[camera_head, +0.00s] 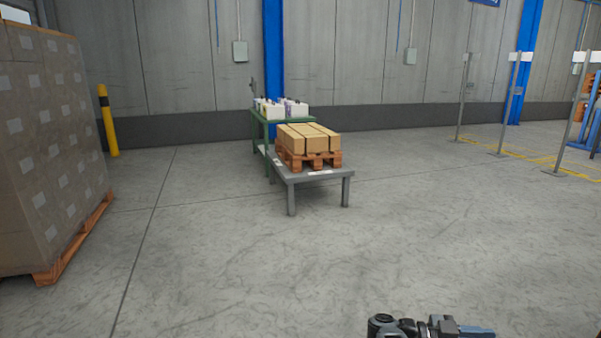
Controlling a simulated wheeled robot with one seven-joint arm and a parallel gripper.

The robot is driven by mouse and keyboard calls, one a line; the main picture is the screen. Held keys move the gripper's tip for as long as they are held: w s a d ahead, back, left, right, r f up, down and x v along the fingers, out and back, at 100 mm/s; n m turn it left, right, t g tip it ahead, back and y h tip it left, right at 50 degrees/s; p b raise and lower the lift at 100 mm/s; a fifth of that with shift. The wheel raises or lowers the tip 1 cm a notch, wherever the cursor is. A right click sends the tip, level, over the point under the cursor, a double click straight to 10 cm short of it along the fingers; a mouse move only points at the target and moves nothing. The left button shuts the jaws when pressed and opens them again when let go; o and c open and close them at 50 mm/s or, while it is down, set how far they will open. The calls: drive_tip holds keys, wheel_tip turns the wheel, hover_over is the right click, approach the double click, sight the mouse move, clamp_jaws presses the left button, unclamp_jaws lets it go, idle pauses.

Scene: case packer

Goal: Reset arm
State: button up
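Part of my arm shows at the bottom edge, right of the middle, low over the bare floor. My gripper (465,330) is at its right end, small and cut by the frame edge. I cannot make out its fingers clearly or whether they are open or shut. Nothing is visibly held in it, and it is well apart from all other things.
A grey table (311,176) bears a small pallet (318,160) with cartons (308,138). A green table (262,117) with white containers stands behind. A tall wrapped pallet load (50,140) is at left. Posts (509,105) stand at right. The floor in front is clear.

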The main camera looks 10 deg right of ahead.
drive_tip(key=s+d+n+t+h, duration=0.2)
drive_tip(key=s+n+t+h, duration=0.15)
drive_tip(key=s+t, duration=0.35)
drive_tip(key=s+d+n+t+h, duration=0.3)
drive_tip(key=s+n+t, duration=0.15)
drive_tip(key=t, duration=0.45)
drive_tip(key=s+a+r+n+t+y, duration=0.2)
drive_tip(key=s+a+r+n+y, duration=0.3)
drive_tip(key=s+a+y, duration=0.4)
drive_tip(key=s+a+r+n+t+y, duration=0.35)
drive_tip(key=s+a+n+y, duration=0.3)
drive_tip(key=a, duration=0.55)
drive_tip(key=s+a+r+n+t+y, duration=0.2)
drive_tip(key=s+a+r+n+y, duration=0.25)
drive_tip(key=s+a+y, duration=0.45)
wheel_tip(320, 180, up, 17)
drive_tip(key=a+h+p, duration=0.1)
drive_tip(key=p, duration=1.6)
drive_tip(key=shift+r, duration=0.15)
drive_tip(key=shift+d+g, duration=0.1)
drive_tip(key=shift+g, duration=0.15)
